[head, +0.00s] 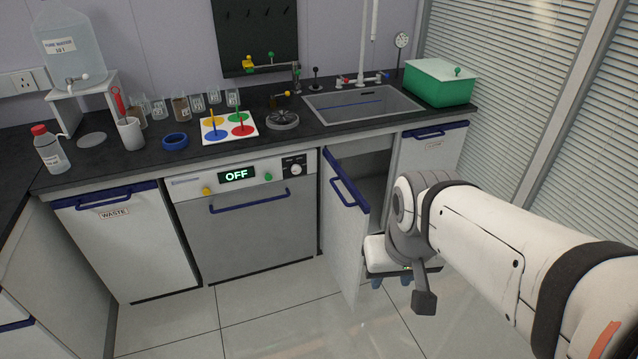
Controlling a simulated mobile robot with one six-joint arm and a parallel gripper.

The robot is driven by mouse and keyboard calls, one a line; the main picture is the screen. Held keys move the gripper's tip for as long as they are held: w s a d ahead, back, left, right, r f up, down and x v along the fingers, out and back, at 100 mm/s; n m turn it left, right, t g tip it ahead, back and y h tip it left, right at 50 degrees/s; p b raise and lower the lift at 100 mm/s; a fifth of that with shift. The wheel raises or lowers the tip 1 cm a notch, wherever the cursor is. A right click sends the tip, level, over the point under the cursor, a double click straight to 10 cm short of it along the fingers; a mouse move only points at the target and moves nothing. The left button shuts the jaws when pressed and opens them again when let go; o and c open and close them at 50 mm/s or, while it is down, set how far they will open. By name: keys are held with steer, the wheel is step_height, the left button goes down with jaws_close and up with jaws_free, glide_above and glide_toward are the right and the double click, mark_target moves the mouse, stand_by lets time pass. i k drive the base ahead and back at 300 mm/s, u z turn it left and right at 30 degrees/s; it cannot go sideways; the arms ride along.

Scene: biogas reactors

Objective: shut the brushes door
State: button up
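A white cabinet door (341,232) under the sink stands open, swung out into the room, with its outer face turned left. A blue bar handle (349,194) runs along its upper part. I see no readable label on it, so I cannot confirm that it is the brushes door. My gripper (391,281) is low, just right of the door's free edge, mostly hidden by my wrist. Small bluish fingertips show below it. I cannot tell whether it touches the door or how far apart its fingers are.
The cabinet opening (372,165) is partly hidden by my arm. A shut cabinet door (430,150) stands to its right. The appliance (250,225) showing OFF and the waste door (120,240) are left and shut. Floor (270,305) in front is clear; a blind-covered glass wall (540,85) is right.

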mark_target(346, 213)
steer(key=z, duration=0.1)
steer(key=i, duration=1)
steer(key=z, duration=0.6)
steer(key=k, duration=1.4)
steer(key=u, duration=0.95)
steer(key=i, duration=1)
steer(key=u, duration=0.1)
